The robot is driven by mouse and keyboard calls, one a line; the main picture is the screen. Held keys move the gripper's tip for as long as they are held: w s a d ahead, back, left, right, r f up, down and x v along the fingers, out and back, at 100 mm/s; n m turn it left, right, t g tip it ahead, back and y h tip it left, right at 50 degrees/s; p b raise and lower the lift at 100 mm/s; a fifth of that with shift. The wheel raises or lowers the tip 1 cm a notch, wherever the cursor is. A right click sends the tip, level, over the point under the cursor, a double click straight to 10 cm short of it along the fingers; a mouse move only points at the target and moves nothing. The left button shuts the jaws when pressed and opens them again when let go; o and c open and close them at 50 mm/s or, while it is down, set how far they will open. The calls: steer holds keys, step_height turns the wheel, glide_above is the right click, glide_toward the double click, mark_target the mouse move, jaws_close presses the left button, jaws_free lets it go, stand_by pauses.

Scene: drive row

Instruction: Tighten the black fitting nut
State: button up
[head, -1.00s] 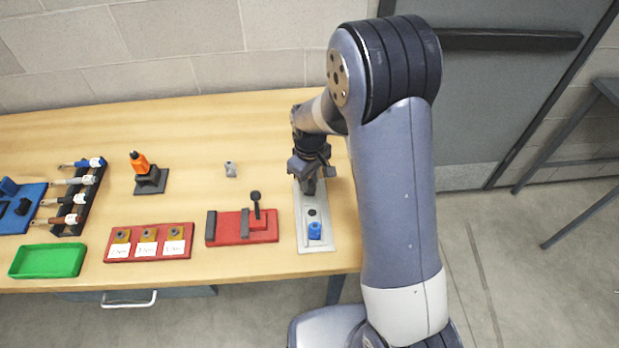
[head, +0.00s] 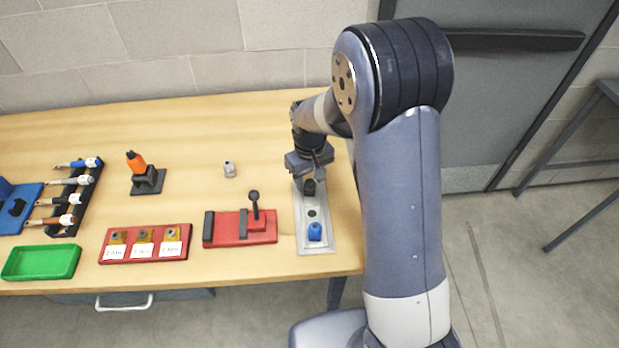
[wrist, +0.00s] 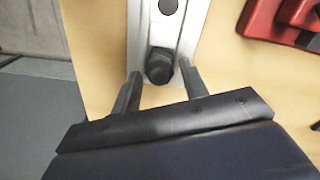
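The black fitting nut (head: 309,187) sits at the far end of a grey metal plate (head: 328,232) on the table. In the wrist view the nut (wrist: 159,67) is a dark rounded knob on the plate. My gripper (head: 309,174) is at that far end of the plate in the head view. In the wrist view its two fingers (wrist: 160,84) are spread apart, one on each side of the nut, with visible gaps. It is open and holds nothing. A blue fitting (head: 315,232) stands at the near end of the plate, with a dark round spot between them.
A red fixture with a black lever (head: 262,227) stands left of the plate. Further left are a red tray with labelled pieces (head: 118,253), a green tray (head: 40,263), a tool rack (head: 72,205), an orange-topped tool (head: 137,163) and a small grey part (head: 229,169).

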mark_target(310, 181)
steer(key=shift+o, duration=0.8)
step_height(310, 181, up, 11)
steer(key=b, duration=0.1)
steer(key=shift+f, duration=0.2)
step_height(310, 181, down, 11)
steer(key=shift+r+p, duration=0.1)
steer(key=shift+p, duration=0.45)
steer(key=shift+r, duration=0.15)
steer(key=shift+n+p, duration=0.35)
steer(key=shift+n, duration=0.25)
